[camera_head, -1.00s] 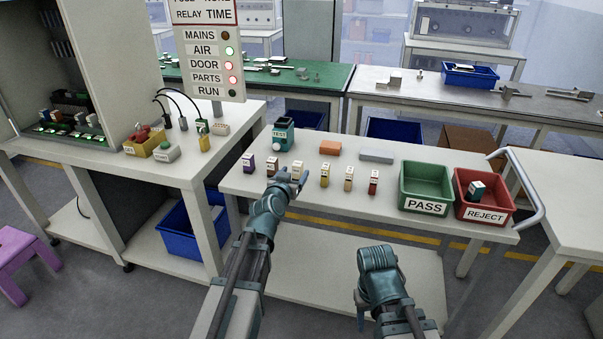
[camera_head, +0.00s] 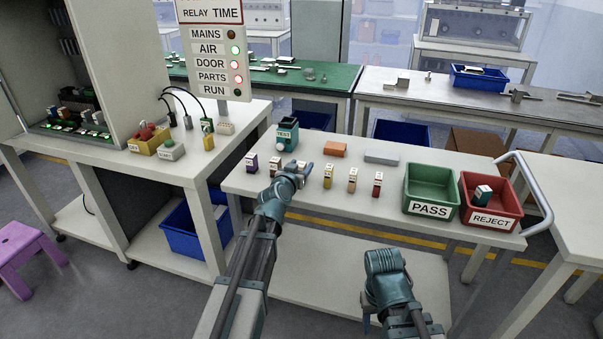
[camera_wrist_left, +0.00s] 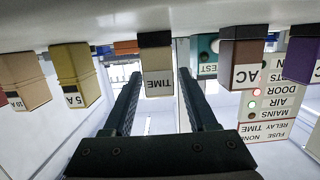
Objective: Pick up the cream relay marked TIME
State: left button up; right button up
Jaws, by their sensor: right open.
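The cream relay marked TIME (camera_wrist_left: 157,75) has a dark base and stands in the middle of the left wrist view, which is upside down. In the head view it is partly hidden behind my left gripper (camera_head: 296,174). My left gripper (camera_wrist_left: 158,92) is open, with one finger on each side of the relay's line and visible gaps between. I cannot tell how far the fingertips reach along it. My right gripper (camera_head: 368,320) is open and empty, low in front of the table; its fingers are mostly hidden.
A brown AC relay (camera_wrist_left: 243,62) and a yellow 5 A fuse (camera_wrist_left: 76,75) flank the relay closely. A teal TEST device (camera_head: 286,138) stands behind. A green PASS bin (camera_head: 430,209) and red REJECT bin (camera_head: 490,221) stand at right. The sign (camera_head: 210,14) reads RELAY TIME.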

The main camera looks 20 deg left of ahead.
pick_arm(q)
grip_shut()
pick_arm(e)
jog(key=shift+r, duration=0.1)
